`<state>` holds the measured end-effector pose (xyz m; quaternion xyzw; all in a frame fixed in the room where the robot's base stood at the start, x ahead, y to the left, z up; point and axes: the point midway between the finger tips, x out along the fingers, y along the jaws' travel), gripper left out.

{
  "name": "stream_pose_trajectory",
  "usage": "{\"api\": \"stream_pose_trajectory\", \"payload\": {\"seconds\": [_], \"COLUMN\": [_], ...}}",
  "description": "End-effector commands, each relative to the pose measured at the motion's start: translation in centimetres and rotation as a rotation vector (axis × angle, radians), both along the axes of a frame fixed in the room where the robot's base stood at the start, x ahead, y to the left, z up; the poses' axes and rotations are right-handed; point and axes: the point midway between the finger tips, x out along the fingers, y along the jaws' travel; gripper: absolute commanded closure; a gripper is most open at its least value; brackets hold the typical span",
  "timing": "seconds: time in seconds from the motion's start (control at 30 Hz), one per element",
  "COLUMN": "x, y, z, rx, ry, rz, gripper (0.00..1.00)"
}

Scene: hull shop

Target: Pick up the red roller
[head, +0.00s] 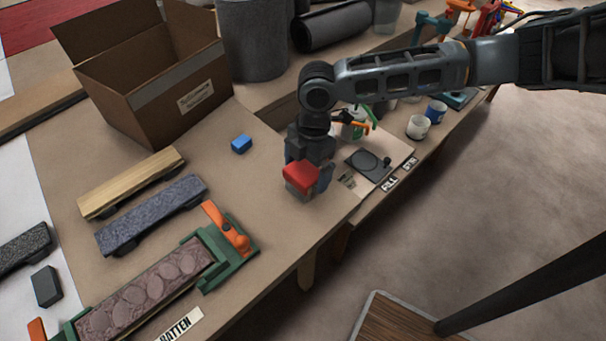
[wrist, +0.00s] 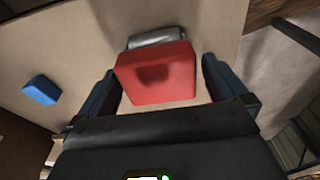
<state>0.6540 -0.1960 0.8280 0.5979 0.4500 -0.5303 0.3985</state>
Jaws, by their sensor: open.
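The red piece, which I take as the red roller (head: 301,175), looks like a blocky red body with a grey part at its end. It shows at the front right of the bench, beneath my gripper. In the wrist view the red roller (wrist: 157,72) lies between the two fingers, with a silvery grey part at its far side. My gripper (head: 308,182) points down over it. In the wrist view my gripper (wrist: 160,80) is open, with one dark finger on each side and gaps beside the red body. I cannot tell how far the fingertips reach down.
A small blue block (head: 241,144) lies left of my gripper. An open cardboard box (head: 165,95) stands behind. A green clamp frame with orange levers (head: 225,245) and two long blocks lie left. Right are a dark plate (head: 369,163), labels and cups (head: 418,127). The bench edge is close.

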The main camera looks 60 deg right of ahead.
Motion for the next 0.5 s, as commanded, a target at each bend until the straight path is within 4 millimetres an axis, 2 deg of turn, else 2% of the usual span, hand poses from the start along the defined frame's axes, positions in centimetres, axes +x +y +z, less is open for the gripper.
{"api": "stream_pose_trajectory", "payload": {"seconds": [0.23, 0.5], "x": [0.5, 0.5], "y": [0.8, 0.9], "z": [-3.3, -4.1], "rx": [0.000, 0.000], "ry": [0.001, 0.000], "rz": [0.000, 0.002], "gripper": [0.00, 0.00]}}
